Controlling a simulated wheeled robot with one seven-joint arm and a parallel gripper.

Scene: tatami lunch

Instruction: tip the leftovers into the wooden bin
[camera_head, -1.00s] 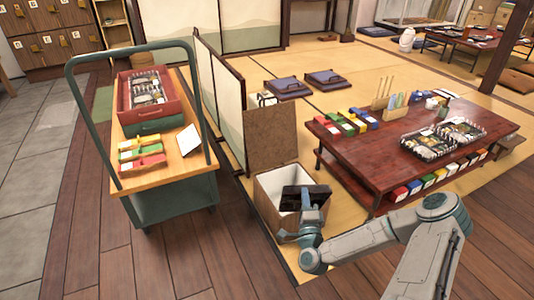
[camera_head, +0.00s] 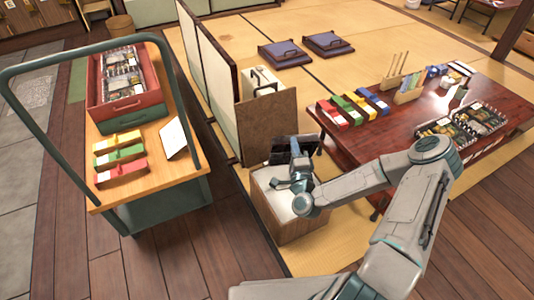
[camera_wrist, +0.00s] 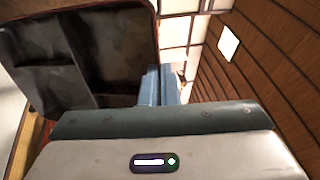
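The wooden bin (camera_head: 279,226) stands on the floor edge of the tatami, its wooden lid (camera_head: 265,125) raised upright behind the opening. Its white lining shows, but its bottom is hidden. My gripper (camera_head: 297,168) is above the bin, shut on a dark lunch box (camera_head: 281,150). The box is tilted steeply over the back of the bin opening. In the wrist view, the lunch box (camera_wrist: 110,45) shows dark compartments with no food visible in them. Blue gripper fingers (camera_wrist: 158,88) are at its edge.
A cart (camera_head: 168,205) at left carries a red crate (camera_head: 128,106) of boxes and coloured packs. The low table (camera_head: 370,150) at right holds packs, utensil holders and filled lunch boxes (camera_head: 478,120). A folding screen (camera_head: 210,75) stands behind the bin. Tatami behind the table is largely open.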

